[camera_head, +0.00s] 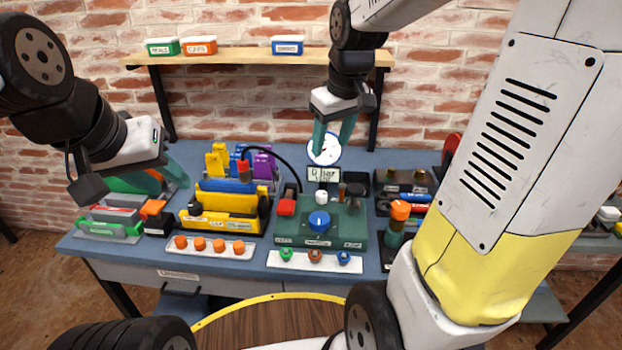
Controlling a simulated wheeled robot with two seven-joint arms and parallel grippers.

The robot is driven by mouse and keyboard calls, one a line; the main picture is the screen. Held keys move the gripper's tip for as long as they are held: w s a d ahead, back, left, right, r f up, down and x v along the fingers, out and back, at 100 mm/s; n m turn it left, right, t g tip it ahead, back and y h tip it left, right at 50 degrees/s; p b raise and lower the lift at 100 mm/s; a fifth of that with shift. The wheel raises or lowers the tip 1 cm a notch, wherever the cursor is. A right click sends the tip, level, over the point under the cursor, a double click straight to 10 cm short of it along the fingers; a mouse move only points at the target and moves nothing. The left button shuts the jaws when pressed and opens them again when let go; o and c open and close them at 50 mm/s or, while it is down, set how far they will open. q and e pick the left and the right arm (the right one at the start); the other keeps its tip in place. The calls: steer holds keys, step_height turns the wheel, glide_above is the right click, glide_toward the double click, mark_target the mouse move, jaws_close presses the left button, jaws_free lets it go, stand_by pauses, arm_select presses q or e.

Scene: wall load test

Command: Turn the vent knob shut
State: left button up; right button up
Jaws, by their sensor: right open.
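A round white gauge (325,150) stands behind, above a small display (323,174) whose text is hard to read. My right gripper (333,142) is open and empty, pointing down above the unit, its teal fingers in front of the gauge's sides. My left gripper (158,179) is at the bench's left, its green fingers apart and empty.
A yellow holder (220,222) with coloured tools stands left of the unit. White strips with orange caps (215,246) and fittings (315,262) lie in front. An orange-topped bottle (398,222) stands right. A shelf (240,57) with labelled boxes is above. My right arm hides the bench's right part.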

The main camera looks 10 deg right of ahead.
steer(key=w+f+n+g, duration=0.2)
steer(key=w+f, duration=0.7)
steer(key=n+g+h, duration=0.1)
steer(key=n, duration=0.1)
glide_above(322, 193)
steer(key=f, duration=0.7)
steer(key=shift+s+a+f, duration=0.1)
steer(key=shift+s+f, duration=0.05)
steer(key=shift+s, duration=0.1)
step_height(322, 193, down, 8)
steer(key=shift+w+f, duration=0.1)
jaws_close()
